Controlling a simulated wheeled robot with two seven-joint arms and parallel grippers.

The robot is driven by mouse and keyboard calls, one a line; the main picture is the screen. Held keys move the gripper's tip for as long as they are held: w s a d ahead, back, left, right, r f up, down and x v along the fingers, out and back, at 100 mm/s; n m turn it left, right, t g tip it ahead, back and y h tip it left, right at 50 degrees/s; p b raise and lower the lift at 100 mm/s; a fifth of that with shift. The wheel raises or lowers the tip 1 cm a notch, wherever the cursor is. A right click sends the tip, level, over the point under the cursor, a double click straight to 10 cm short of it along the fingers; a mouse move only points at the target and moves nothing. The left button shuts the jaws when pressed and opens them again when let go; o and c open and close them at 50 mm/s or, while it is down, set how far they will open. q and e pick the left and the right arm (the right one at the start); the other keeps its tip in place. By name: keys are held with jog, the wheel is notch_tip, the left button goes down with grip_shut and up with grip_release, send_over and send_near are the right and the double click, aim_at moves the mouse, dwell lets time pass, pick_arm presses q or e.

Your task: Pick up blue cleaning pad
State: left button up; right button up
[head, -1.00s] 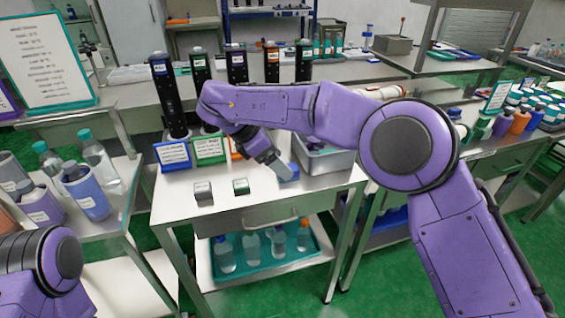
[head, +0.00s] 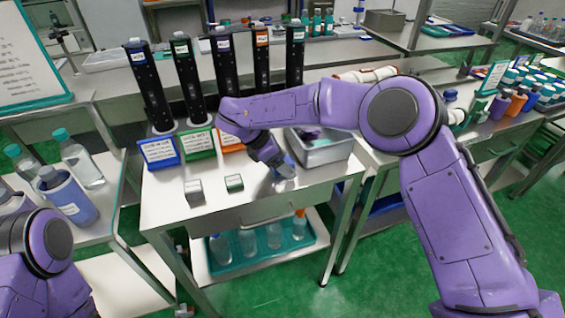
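The blue cleaning pad (head: 290,160) shows as a small blue patch at the right part of the white table, mostly hidden by my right gripper. My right gripper (head: 286,172) reaches down to the table top at the pad, left of a grey metal bin. Its fingertips are small and overlap the pad, so I cannot tell whether they are open or closed around it. My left arm shows at the lower left; its gripper is not in view.
The metal bin (head: 325,153) stands close on the right. Tall black dispensers (head: 190,80) with label stands line the back. The table's front middle is clear.

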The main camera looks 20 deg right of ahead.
jog(key=shift+d+f, duration=0.1)
jog(key=c, duration=1.1)
jog(key=shift+c, duration=0.2)
jog(key=shift+r+b, duration=0.4)
jog(key=shift+r, duration=0.15)
jog(key=s+a+r+b, duration=0.4)
jog(key=s+a+r, duration=0.2)
jog(key=s+r, duration=0.6)
jog(key=shift+s+a, duration=0.25)
jog(key=shift+a, duration=0.1)
